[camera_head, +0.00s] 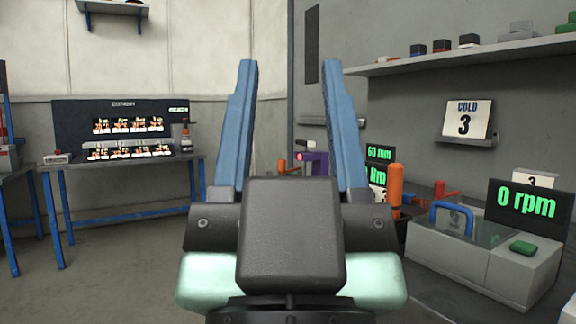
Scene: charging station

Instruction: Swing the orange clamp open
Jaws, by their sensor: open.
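My gripper (290,70) fills the middle of the view, its two blue fingers pointing up and away, wide apart with nothing between their tips. To its right, an upright orange handle (396,186) stands beside the display stack; it may belong to the orange clamp, but its base is partly hidden. A small orange piece (283,165) shows low between the fingers, beside a purple device (315,163) with a red light. I cannot tell which orange part is the clamp. My gripper appears apart from both.
A shelf (470,54) runs above. A blue-legged table (120,170) stands at left, with open floor before it.

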